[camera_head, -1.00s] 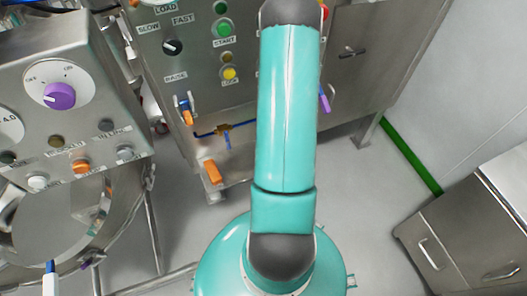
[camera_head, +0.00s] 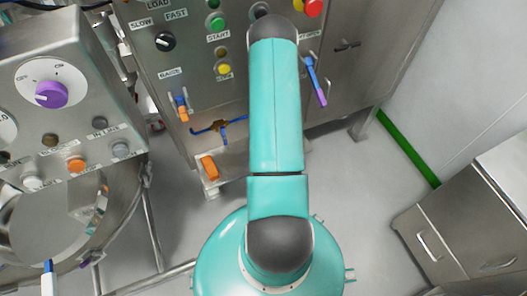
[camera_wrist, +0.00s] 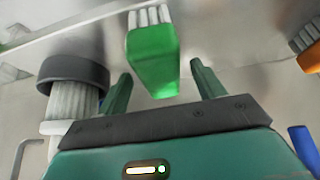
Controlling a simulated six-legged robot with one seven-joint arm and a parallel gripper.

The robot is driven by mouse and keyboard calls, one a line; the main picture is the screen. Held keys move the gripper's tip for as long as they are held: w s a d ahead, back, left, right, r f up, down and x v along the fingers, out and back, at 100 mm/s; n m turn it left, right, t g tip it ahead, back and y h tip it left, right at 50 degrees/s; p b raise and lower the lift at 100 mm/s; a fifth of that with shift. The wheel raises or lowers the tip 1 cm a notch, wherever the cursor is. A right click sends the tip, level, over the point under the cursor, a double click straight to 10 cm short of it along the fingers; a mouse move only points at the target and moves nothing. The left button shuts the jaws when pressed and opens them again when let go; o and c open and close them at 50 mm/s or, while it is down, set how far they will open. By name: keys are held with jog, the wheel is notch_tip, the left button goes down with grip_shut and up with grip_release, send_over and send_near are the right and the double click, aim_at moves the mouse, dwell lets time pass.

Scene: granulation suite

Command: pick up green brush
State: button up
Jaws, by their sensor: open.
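The green brush (camera_wrist: 153,60) shows in the wrist view, a green block with pale bristles at its upper end. My gripper (camera_wrist: 160,71) is open in that view, with one dark green finger on each side of the brush's lower part. A gap shows between the brush and each finger, and the jaws are not closed on it. How deep the brush sits between the fingers is hard to tell. In the head view I make out neither the brush nor my gripper; my teal arm covers the middle.
In the wrist view a dark-collared ribbed part (camera_wrist: 74,75) is close on the left, an orange object (camera_wrist: 309,54) at right. The head view shows a control panel (camera_head: 200,75), a knob box (camera_head: 60,100), a round vessel (camera_head: 125,190) and a drawer cabinet (camera_head: 465,225).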

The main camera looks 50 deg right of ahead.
jog(key=shift+x, duration=1.5)
jog(key=shift+f, duration=0.2)
jog(key=c, duration=1.1)
